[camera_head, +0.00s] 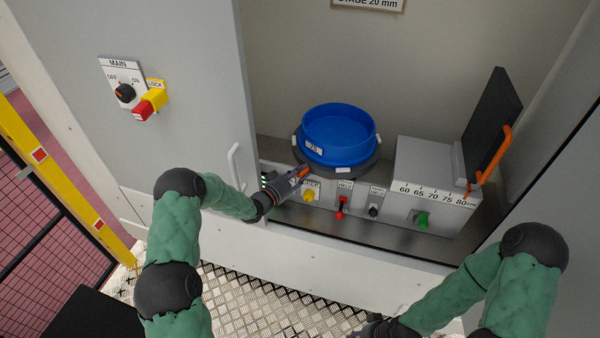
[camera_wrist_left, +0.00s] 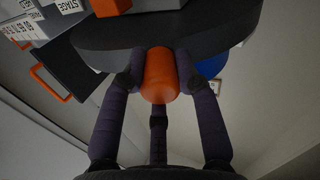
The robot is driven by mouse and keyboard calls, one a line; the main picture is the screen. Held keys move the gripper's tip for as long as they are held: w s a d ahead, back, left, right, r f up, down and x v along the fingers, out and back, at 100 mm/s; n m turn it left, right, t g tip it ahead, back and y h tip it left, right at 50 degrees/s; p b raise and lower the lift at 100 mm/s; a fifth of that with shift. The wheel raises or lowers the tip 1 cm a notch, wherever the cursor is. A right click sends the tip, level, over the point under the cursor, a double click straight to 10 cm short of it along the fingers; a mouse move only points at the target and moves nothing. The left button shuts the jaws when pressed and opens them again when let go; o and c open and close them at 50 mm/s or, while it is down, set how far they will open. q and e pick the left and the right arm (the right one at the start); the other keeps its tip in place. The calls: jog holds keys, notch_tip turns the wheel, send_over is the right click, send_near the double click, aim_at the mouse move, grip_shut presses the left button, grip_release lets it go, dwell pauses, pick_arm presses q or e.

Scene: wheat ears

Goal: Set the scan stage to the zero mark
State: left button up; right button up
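The scan stage appears to be the dark round turntable (camera_head: 372,172) under a blue round pan (camera_head: 340,133), inside the cabinet. White tags sit around its rim, but I cannot read a zero mark. My left gripper (camera_head: 297,178) is at the stage's front left edge. In the left wrist view, the fingers of my left gripper (camera_wrist_left: 160,82) press both sides of an orange peg (camera_wrist_left: 160,70) at the rim of the dark disc (camera_wrist_left: 100,38). My right gripper (camera_head: 374,328) is low at the bottom edge, away from the stage, and its fingers are unclear.
A grey box with a raised dark lid (camera_head: 495,125) stands right. The cabinet door (camera_head: 180,60) carries a main switch (camera_head: 124,93).

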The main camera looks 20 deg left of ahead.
aim_at(326, 174)
pick_arm(q)
grip_shut()
jog(key=shift+s+d+r+n+t+y+b, duration=0.1)
jog(key=shift+s+d+n+t+y, duration=0.2)
jog(key=shift+d, duration=0.25)
jog(key=shift+s+d+r+n+t+y+b, duration=0.15)
jog(key=shift+d+n+y, duration=0.1)
jog(key=shift+d+y, duration=0.25)
jog(key=shift+s+d+f+n+t+y+b, duration=0.15)
jog(key=shift+d+n+y, duration=0.15)
jog(key=shift+d, duration=0.25)
jog(key=shift+s+d+r+n+t+y+b, duration=0.15)
jog(key=shift+d+n+y+b, duration=0.15)
jog(key=shift+d+n+y, duration=0.45)
jog(key=shift+s+d+n+t+y+b, duration=0.1)
jog(key=shift+d+n+t+y+b, duration=0.2)
jog(key=shift+d+y, duration=0.8)
jog(key=shift+s+d+r+n+t+y+b, duration=0.15)
jog(key=shift+d+n+y+b, duration=0.1)
jog(key=shift+d+n+y, duration=0.5)
jog(key=shift+d, duration=0.2)
jog(key=o, duration=0.9)
grip_release()
jog(key=shift+f, duration=0.2)
jog(key=shift+s, duration=0.1)
jog(key=shift+s+f, duration=0.1)
